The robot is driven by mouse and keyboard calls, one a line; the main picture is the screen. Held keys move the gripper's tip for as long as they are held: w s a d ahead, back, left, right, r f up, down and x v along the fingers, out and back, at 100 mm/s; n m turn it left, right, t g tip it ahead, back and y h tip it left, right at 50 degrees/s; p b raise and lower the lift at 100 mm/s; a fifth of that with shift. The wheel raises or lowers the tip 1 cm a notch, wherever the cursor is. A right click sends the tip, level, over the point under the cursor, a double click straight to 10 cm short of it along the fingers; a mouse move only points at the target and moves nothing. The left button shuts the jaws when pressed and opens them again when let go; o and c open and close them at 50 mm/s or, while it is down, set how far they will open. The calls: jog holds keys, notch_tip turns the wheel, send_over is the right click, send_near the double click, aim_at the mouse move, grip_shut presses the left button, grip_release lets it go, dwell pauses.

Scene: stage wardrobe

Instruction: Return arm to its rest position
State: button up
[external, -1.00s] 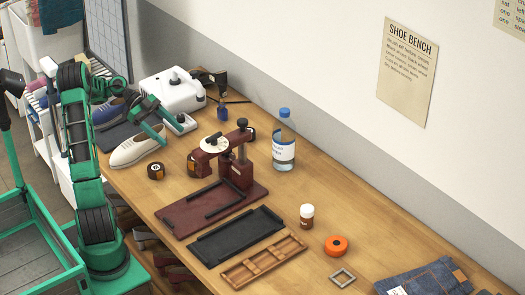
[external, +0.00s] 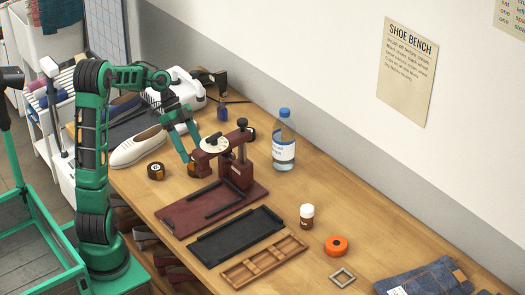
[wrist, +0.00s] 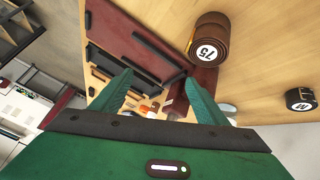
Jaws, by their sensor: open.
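My green arm (external: 92,150) stands upright at the bench's left end, with its forearm reaching right over the bench. My gripper (external: 191,150) points down beside the dark red press (external: 236,172), left of its round white dial. Its fingers are apart and empty in the wrist view (wrist: 160,78). I cannot tell if a finger touches the press or the roll near it.
A white shoe (external: 137,148), a tape roll (external: 156,171) and a white machine (external: 187,85) are near the arm. The wrist view shows a brown roll marked 75 (wrist: 207,38).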

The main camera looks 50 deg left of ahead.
jog(key=s+d+r+n+g+y, duration=0.1)
jog(key=s+d+r+n+y, duration=0.1)
jog(key=s+d, duration=0.45)
jog(key=s+d+r+n+y, duration=0.1)
jog(key=s+d+y, duration=0.2)
jog(key=s+d, duration=0.35)
jog(key=s+d+f+n+y, duration=0.1)
jog(key=s+d+f, duration=0.1)
jog(key=s, duration=0.4)
jog(key=s+d+f+n+y, duration=0.1)
jog(key=s+d+f+n, duration=0.1)
jog(key=s, duration=0.5)
notch_tip(320, 180, down, 2)
jog(key=shift+s+d+t+y, duration=0.3)
jog(key=shift+d+y, duration=0.1)
jog(key=shift+d, duration=0.4)
